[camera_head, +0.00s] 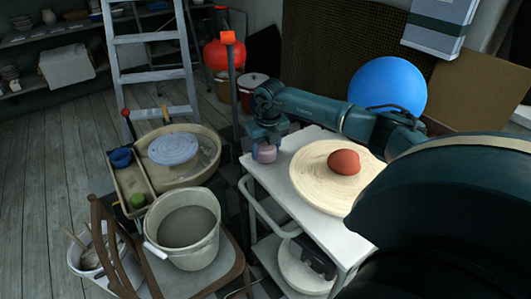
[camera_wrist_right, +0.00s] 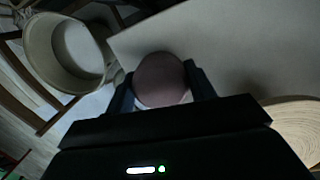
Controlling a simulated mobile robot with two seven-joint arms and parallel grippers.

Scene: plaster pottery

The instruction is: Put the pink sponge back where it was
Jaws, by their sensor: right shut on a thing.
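The pink sponge (camera_head: 267,153) is at the left corner of the white cart top (camera_head: 311,217), beneath my right gripper (camera_head: 262,148). In the right wrist view the sponge (camera_wrist_right: 160,82) looks round and dull pink, with one finger of my right gripper (camera_wrist_right: 160,90) on each side. The gripper is shut on it. I cannot tell whether the sponge touches the cart top. My left gripper is not in view.
A wooden wheel disc (camera_head: 309,180) with a reddish-orange lump (camera_head: 344,162) lies on the cart. Left of the cart are a pale bucket (camera_head: 184,251), a wide basin (camera_head: 205,174) and a narrow tray (camera_head: 132,207) with blue and green items. A ladder (camera_head: 150,75) stands behind.

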